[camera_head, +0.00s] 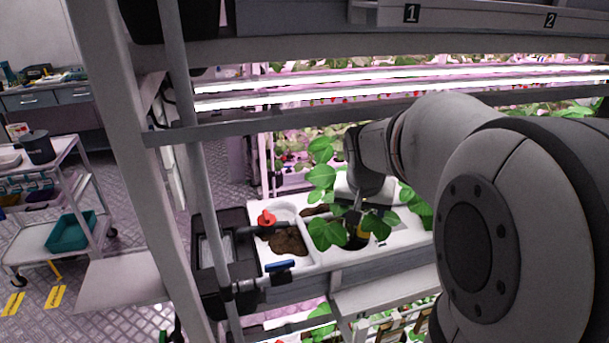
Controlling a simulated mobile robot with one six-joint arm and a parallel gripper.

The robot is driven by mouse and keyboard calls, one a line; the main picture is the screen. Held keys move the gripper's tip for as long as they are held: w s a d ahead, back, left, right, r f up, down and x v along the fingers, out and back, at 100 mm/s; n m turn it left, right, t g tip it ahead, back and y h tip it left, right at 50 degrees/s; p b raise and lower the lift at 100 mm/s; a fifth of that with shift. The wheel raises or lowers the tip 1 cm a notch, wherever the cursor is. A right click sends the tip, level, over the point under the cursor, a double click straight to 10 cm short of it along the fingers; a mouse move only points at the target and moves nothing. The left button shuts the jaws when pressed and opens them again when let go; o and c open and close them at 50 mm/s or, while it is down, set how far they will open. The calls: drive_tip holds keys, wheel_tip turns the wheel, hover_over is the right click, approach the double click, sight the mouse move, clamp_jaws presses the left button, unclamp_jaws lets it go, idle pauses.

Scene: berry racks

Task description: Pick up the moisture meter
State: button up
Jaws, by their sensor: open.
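A small yellow piece (365,234) shows among the leaves at a planting hole in the white rack tray (315,258). It may be part of the moisture meter, but leaves and my arm hide most of it, so I cannot tell. My gripper (357,212) points down from my arm just above this spot, close to the leaves. Its jaws are open and partly hidden by foliage. I see nothing held between them.
A red knob (266,218) on black pipework stands at the tray's left, beside bare brown soil (287,241). Rack posts (125,150) and a crossbar with lit tubes surround the tray. Green plants (327,232) crowd my gripper. A cart (60,215) stands far left.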

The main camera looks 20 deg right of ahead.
sight(366, 220)
drive_tip(key=shift+m, duration=0.3)
drive_tip(key=w+d+f, duration=0.1)
drive_tip(key=f, duration=0.1)
drive_tip(key=w+d+f+p, duration=0.1)
drive_tip(key=f, duration=0.1)
drive_tip(key=w+d+f, duration=0.1)
drive_tip(key=f, duration=0.1)
drive_tip(key=shift+w+d+f+p, duration=0.15)
drive_tip(key=shift+w+f+p, duration=0.15)
drive_tip(key=shift+p, duration=0.05)
drive_tip(key=shift+c, duration=0.6)
drive_tip(key=c, duration=1.1)
drive_tip(key=shift+r, duration=0.1)
